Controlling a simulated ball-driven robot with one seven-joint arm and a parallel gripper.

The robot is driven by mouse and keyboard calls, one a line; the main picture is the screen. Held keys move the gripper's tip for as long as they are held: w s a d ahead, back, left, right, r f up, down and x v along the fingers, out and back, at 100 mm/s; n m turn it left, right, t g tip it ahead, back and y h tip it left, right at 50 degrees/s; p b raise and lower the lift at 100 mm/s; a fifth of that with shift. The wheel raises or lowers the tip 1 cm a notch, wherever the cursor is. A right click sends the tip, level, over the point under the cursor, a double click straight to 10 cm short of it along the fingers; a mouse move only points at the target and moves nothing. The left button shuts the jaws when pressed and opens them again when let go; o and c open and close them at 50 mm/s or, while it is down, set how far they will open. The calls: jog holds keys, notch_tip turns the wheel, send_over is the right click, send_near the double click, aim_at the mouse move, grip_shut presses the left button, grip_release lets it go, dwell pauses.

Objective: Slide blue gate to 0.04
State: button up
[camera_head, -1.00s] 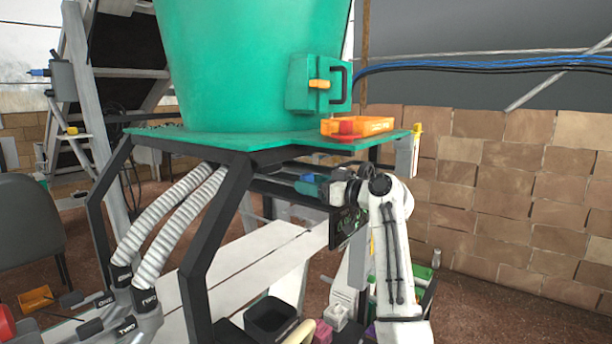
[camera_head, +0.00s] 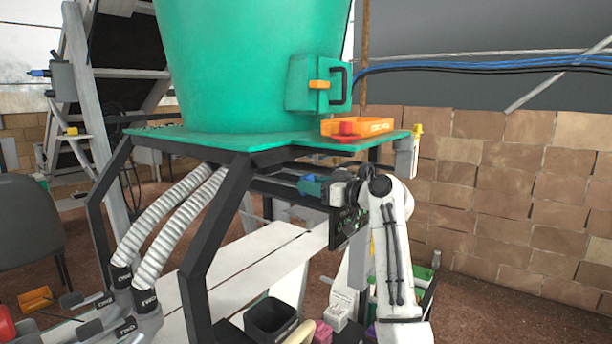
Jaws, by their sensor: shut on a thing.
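The blue gate (camera_head: 311,186) is a small blue block under the green table top, in front of dark rails. My gripper (camera_head: 328,188) is at the end of my white arm, which reaches up from the lower right. It is shut on the blue gate, though its fingers are small and partly merged with the dark parts around them. How far the gate stands along its rails is hard to tell.
A large green tub (camera_head: 250,60) stands on the green table top (camera_head: 262,141). An orange tray (camera_head: 372,127) sits at the top's right corner. A dark panel (camera_head: 344,228) hangs just below my gripper. Black frame legs (camera_head: 212,250) stand to the left, and a brick wall (camera_head: 520,190) is at the right.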

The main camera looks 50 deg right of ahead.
jog(key=shift+s+d, duration=0.2)
jog(key=shift+s, duration=1.8)
dwell(0.9)
jog(key=o, duration=1)
jog(key=shift+s+d, duration=0.2)
jog(key=shift+s, duration=1.75)
jog(key=shift+b, duration=0.3)
